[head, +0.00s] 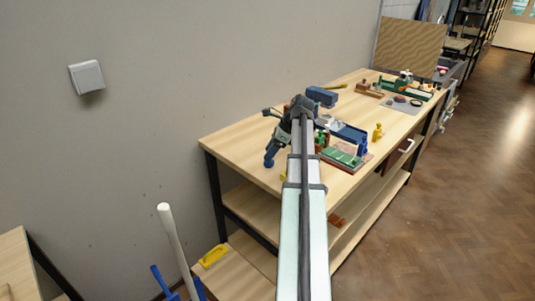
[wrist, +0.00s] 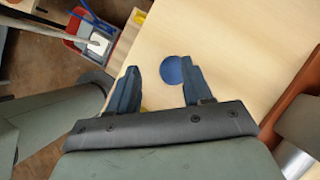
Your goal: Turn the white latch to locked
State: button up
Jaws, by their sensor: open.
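I cannot make out the white latch for certain in either view. A pale, whitish piece (head: 333,121) lies partly behind my arm on the workbench (head: 235,136), too small to identify. My gripper (head: 277,146) is over the left end of the bench, pointing down. In the wrist view its two dark blue fingers (wrist: 160,66) are apart with nothing held between them. A round blue thing (wrist: 172,70) shows on the wood near the fingertips. A blue shape (head: 269,159) also shows below the gripper in the head view.
A white switch plate (head: 87,76) is on the grey wall. A green tray (head: 343,156), a yellow figure (head: 378,132) and other small items stand right of my arm. A yellow brush (head: 213,256) lies low at left. The bench's left corner is bare.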

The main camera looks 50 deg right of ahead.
jog(key=shift+w+a+f, duration=0.15)
jog(key=shift+a+f, duration=0.2)
jog(key=shift+a, duration=0.45)
jog(key=s+d+r+m+h, duration=0.1)
jog(key=s+d+r, duration=0.4)
jog(key=d, duration=0.4)
notch_tip(320, 180, up, 13)
jog(key=m+h, duration=0.3)
jog(key=m, duration=0.1)
send_over(328, 125)
jog(key=s, duration=0.6)
jog(key=w+f+m, duration=0.1)
jog(key=f, duration=0.3)
jog(key=w+f, duration=0.2)
jog(key=f, duration=0.3)
jog(key=w+f+m, duration=0.1)
jog(key=w+f, duration=0.1)
jog(key=f, duration=0.2)
jog(key=shift+w+f+m, duration=0.1)
jog(key=shift+f+m, duration=0.2)
grip_shut()
